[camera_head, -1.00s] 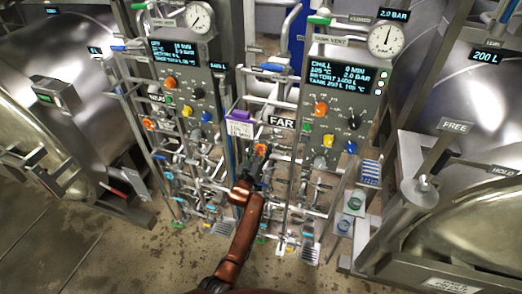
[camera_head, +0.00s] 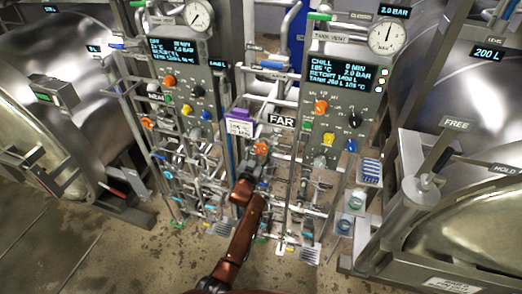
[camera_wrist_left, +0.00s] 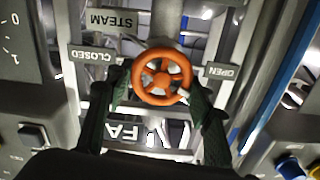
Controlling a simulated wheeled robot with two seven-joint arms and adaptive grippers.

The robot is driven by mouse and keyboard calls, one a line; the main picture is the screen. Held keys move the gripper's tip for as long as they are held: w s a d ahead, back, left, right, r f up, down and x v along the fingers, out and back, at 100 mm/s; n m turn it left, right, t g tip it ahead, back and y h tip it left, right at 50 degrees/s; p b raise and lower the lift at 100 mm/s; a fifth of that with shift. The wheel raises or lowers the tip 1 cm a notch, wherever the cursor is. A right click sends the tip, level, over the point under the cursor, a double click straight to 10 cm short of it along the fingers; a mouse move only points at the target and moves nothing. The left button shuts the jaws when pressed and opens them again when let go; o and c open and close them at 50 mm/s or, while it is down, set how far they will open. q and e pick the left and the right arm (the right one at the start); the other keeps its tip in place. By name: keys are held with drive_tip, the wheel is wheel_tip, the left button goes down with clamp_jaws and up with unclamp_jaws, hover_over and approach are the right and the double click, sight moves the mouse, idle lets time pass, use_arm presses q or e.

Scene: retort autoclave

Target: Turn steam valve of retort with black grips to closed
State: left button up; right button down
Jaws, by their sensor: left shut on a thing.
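An orange steam valve handwheel (camera_wrist_left: 162,78) stands between a CLOSED plate (camera_wrist_left: 92,55) on the left and an OPEN plate (camera_wrist_left: 222,71) on the right in the left wrist view, with a STEAM plate (camera_wrist_left: 112,20) above. The lettering is upside down there. My left gripper (camera_wrist_left: 160,100) has its dark fingers on either side of the wheel, shut on it. In the head view the wheel (camera_head: 260,147) shows just above my left gripper (camera_head: 252,163), in the middle pipework. My right gripper is out of view. Black grips on the retort cannot be made out.
A FAR sign (camera_head: 282,120) and a purple-topped tag (camera_head: 238,124) hang close to the wheel. Control panels with knobs stand left (camera_head: 186,85) and right (camera_head: 345,100). Dense pipes surround my gripper. Steel retorts flank both sides.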

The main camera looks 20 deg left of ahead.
use_arm(q)
drive_tip(key=m, duration=0.2)
drive_tip(key=m+b, duration=0.1)
drive_tip(key=shift+d+f+m, duration=0.15)
drive_tip(key=shift+m, duration=0.25)
drive_tip(key=m+b, duration=0.1)
drive_tip(key=m, duration=0.3)
drive_tip(key=shift+d+m+b, duration=0.1)
drive_tip(key=shift+m+b, duration=0.2)
drive_tip(key=m+b, duration=0.1)
drive_tip(key=m, duration=0.3)
drive_tip(key=shift+f, duration=0.15)
drive_tip(key=m, duration=0.4)
drive_tip(key=shift+d+f, duration=0.1)
drive_tip(key=shift+f, duration=0.05)
drive_tip(key=m, duration=0.3)
drive_tip(key=shift+m, duration=0.3)
drive_tip(key=m, duration=0.3)
drive_tip(key=shift+f+m, duration=0.15)
drive_tip(key=shift+m, duration=0.15)
drive_tip(key=m, duration=0.2)
drive_tip(key=m+p, duration=0.1)
drive_tip(key=shift+a+m, duration=0.2)
drive_tip(key=shift+m, duration=0.2)
drive_tip(key=shift+a+f+m+p, duration=0.15)
drive_tip(key=shift+m+p, duration=0.45)
drive_tip(key=shift+m, duration=1.4)
